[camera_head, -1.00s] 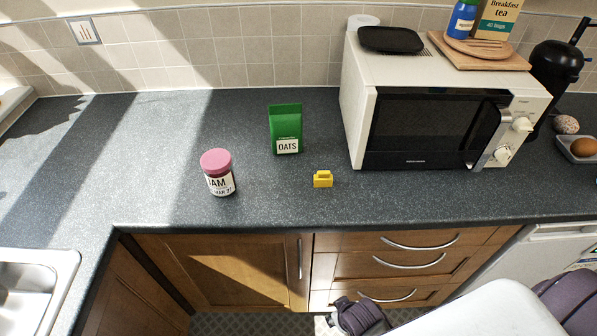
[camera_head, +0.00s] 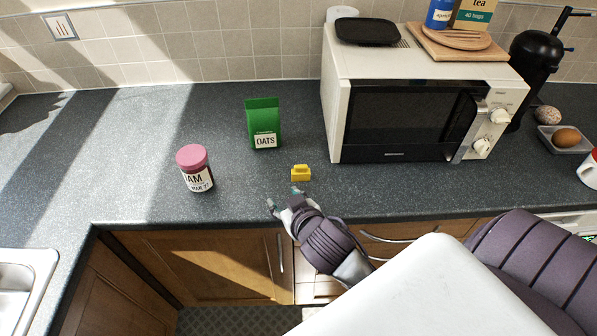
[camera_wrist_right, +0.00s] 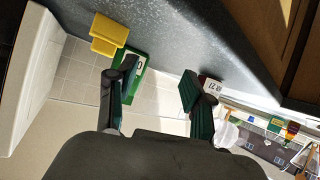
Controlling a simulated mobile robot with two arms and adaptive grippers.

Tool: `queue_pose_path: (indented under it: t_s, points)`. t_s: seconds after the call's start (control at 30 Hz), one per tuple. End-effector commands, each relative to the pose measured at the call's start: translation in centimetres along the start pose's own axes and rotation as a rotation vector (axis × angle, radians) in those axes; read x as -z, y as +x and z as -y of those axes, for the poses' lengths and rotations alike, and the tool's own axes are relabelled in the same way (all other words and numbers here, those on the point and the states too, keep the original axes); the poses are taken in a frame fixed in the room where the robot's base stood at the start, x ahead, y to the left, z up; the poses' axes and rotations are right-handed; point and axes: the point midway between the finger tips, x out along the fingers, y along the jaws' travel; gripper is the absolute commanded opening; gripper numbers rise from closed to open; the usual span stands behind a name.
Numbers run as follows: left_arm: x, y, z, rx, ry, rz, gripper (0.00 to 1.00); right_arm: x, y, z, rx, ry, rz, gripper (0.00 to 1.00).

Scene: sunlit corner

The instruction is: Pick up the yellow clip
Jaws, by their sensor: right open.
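The yellow clip (camera_head: 301,173) lies on the dark grey worktop, in front of the microwave's left side and to the right of the oats. My right gripper (camera_head: 283,197) is open and empty at the worktop's front edge, just in front of the clip and a little to its left. In the right wrist view the clip (camera_wrist_right: 108,35) shows at the upper left, beyond the left finger and apart from it. The two fingers (camera_wrist_right: 155,90) stand wide apart with nothing between them. My left gripper is not in view.
A green oats packet (camera_head: 263,124) stands behind the clip to the left. A jam jar (camera_head: 196,170) with a pink lid stands further left. The microwave (camera_head: 415,115) stands behind to the right. The worktop (camera_head: 130,150) left of the jar is clear.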

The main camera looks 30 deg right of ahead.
Motion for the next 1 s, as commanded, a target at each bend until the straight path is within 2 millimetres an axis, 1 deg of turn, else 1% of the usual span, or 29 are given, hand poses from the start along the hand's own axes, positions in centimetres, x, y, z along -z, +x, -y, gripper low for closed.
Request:
queue_pose_path:
  t_s: [0.03, 0.07, 0.13, 0.17, 0.2, 0.27, 0.3, 0.37, 0.4, 0.47, 0.5, 0.53, 0.57, 0.6, 0.67, 0.73, 0.77, 0.8, 0.87, 0.9, 0.97, 1.0]
  points:
    - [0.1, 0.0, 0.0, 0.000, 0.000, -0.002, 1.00, 2.1, 0.5, 0.1, 0.003, 0.004, -0.078, 0.51]
    - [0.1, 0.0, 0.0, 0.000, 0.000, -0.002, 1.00, 3.4, 0.7, 0.2, 0.008, 0.009, -0.129, 0.51]
    - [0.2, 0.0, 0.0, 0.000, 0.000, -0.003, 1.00, 6.9, 1.1, 0.6, 0.030, 0.017, -0.265, 0.51]
    - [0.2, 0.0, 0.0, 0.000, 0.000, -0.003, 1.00, 8.5, 1.1, 0.9, 0.045, 0.019, -0.327, 0.51]
    - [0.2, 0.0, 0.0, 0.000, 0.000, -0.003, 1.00, 10.8, 1.1, 1.5, 0.075, 0.016, -0.419, 0.51]
    - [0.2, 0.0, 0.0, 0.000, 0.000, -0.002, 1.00, 14.6, 0.5, 2.7, 0.141, 0.005, -0.569, 0.51]
    - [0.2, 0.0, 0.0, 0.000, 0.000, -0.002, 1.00, 17.1, -0.2, 4.0, 0.207, -0.012, -0.674, 0.51]
    - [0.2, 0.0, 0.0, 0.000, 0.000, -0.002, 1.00, 20.4, -1.5, 6.2, 0.330, -0.058, -0.819, 0.51]
    - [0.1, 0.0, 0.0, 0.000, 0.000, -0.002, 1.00, 21.9, -2.5, 7.8, 0.426, -0.099, -0.896, 0.51]
    - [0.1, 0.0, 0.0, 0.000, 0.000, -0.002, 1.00, 23.3, -4.0, 10.4, 0.582, -0.180, -0.977, 0.51]
    - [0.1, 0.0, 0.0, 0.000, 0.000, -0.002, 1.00, 23.6, -4.8, 12.1, 0.690, -0.244, -1.005, 0.51]
    - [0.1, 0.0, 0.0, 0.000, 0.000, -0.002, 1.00, 23.6, -5.3, 13.2, 0.771, -0.298, -1.012, 0.51]
    - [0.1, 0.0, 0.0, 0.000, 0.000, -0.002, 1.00, 23.3, -5.7, 14.2, 0.850, -0.355, -1.006, 0.51]
    - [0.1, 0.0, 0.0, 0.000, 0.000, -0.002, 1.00, 22.6, -5.9, 15.4, 0.951, -0.438, -0.977, 0.51]
    - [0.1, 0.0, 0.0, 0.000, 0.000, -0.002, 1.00, 20.9, -5.7, 16.5, 1.086, -0.567, -0.891, 0.51]
    - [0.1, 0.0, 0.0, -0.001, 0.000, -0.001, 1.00, 18.6, -4.6, 16.6, 1.205, -0.718, -0.728, 0.51]
    - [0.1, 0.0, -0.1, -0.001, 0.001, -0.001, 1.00, 17.5, -3.9, 16.2, 1.240, -0.780, -0.639, 0.51]
    - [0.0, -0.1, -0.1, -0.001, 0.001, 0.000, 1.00, 16.1, -2.9, 15.3, 1.270, -0.857, -0.507, 0.51]
    - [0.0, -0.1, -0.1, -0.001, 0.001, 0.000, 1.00, 14.2, -1.0, 12.9, 1.274, -0.955, -0.282, 0.51]
    - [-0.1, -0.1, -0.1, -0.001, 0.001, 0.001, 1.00, 13.2, 0.2, 10.7, 1.250, -1.004, -0.123, 0.51]
    - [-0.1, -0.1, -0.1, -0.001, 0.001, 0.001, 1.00, 12.2, 1.7, 6.9, 1.179, -1.049, 0.112, 0.51]
    - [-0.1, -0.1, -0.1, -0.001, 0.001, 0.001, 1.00, 11.8, 2.5, 4.2, 1.117, -1.062, 0.260, 0.51]
